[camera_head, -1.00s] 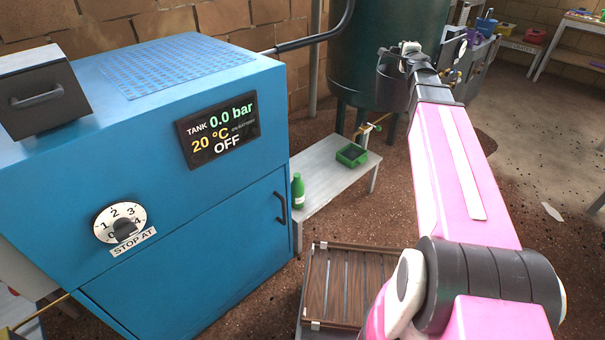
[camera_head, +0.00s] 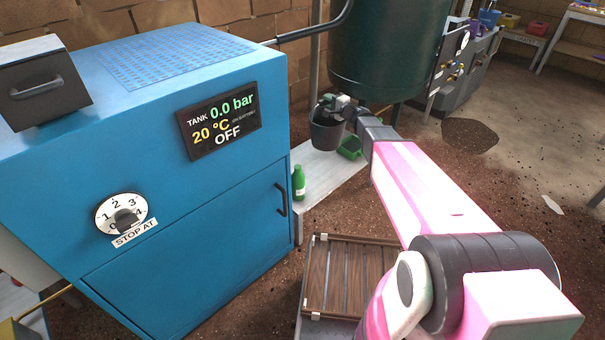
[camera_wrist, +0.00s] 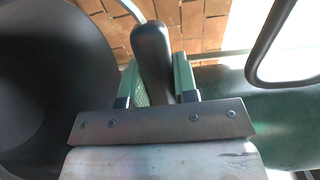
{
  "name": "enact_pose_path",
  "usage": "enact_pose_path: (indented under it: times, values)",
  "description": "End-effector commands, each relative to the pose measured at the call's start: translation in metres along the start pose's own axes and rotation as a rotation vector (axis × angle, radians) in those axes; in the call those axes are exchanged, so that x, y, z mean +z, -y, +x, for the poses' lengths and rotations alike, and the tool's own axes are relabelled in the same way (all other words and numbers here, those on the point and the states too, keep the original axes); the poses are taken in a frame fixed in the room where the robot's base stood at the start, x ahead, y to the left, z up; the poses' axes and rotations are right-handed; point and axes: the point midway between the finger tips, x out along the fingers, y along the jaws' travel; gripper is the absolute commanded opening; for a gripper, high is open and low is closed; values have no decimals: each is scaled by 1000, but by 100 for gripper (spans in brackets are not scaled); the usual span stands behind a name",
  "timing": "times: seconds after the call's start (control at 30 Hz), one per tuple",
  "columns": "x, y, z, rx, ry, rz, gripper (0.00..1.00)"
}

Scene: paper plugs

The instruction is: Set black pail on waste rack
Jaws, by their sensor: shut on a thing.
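A slatted brown rack (camera_head: 345,275), which looks like the waste rack, lies low at the bottom centre, nearer than the pail. Its visible slats are bare.
The white bench (camera_head: 318,180) carries a green bottle (camera_head: 298,183) and a green tray (camera_head: 349,147) close to the pail. A blue machine (camera_head: 190,220) stands left of the rack. A dark green tank (camera_head: 385,50) stands behind. Open floor (camera_head: 520,180) lies to the right.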

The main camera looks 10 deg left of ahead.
Motion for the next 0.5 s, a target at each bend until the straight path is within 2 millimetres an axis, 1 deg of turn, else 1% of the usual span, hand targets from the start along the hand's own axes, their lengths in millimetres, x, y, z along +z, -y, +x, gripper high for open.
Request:
enact_pose_path:
  times: [0.03, 0.1, 0.2, 0.3, 0.4, 0.5]
  values:
    - [13, -16, 11, 1, 40, 4, 0]
    - [32, -34, 20, 1, 88, 2, 0]
    - [55, -55, 30, 0, 140, 3, 0]
    - [72, -72, 37, 0, 175, 2, 0]
    - [85, -83, 41, 0, 197, 2, 0]
    - [91, -90, 42, 0, 208, 0, 0]
